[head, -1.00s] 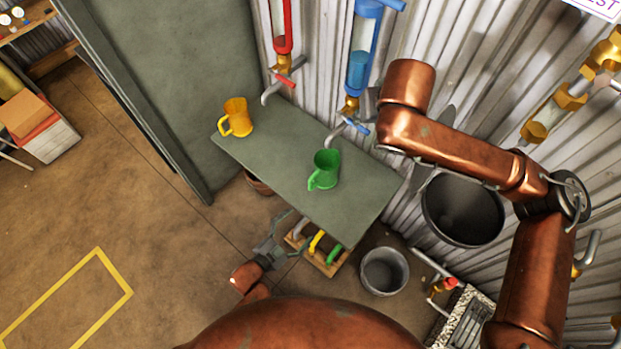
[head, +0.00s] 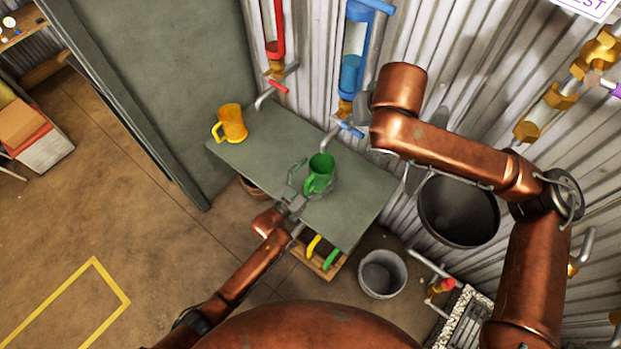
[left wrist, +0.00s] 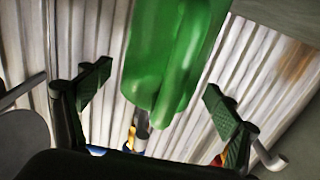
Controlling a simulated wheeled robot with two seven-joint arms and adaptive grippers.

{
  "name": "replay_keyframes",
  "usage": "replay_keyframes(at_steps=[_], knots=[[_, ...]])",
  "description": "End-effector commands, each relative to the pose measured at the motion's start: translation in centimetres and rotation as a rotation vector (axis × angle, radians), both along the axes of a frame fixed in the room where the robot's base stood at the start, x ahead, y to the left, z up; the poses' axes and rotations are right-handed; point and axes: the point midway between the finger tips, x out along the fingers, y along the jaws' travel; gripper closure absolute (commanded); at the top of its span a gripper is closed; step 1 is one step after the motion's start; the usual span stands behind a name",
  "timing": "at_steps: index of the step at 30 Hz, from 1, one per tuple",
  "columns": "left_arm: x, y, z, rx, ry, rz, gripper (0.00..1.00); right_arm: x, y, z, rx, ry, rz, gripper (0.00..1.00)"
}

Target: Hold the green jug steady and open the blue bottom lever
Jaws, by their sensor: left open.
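The green jug (head: 320,172) stands on the grey-green table under the spout of the blue tube. My left gripper (head: 307,178) is open, with its fingers around the jug's near side. The left wrist view shows the jug (left wrist: 175,60) between two open finger pads (left wrist: 160,110), with gaps on both sides. The blue bottom lever (head: 350,128) sits at the brass valve below the blue-filled tube (head: 351,75). My right arm is raised near the wall, right of the blue tube; its gripper does not show clearly.
A yellow jug (head: 231,122) stands at the table's (head: 255,150) left end, below a red tube (head: 274,35). A crate (head: 325,265) with colored handles is under the table's near edge.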

Motion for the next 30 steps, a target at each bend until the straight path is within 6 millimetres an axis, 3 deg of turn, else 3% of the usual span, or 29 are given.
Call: replay_keyframes(at_steps=[6,14,30], knots=[[1.34,-0.98,-0.01,0.001,0.000,0.000,0.16,0.00,-0.01,0.01,0.000,0.000,0.000,0.71],[1.43,-1.06,-0.02,0.001,0.000,0.000,0.16,-0.01,-0.02,0.00,0.000,0.000,0.000,0.71],[1.41,-1.02,-0.02,0.002,0.000,0.000,0.52,0.00,0.00,0.00,0.000,0.000,0.000,0.71]])
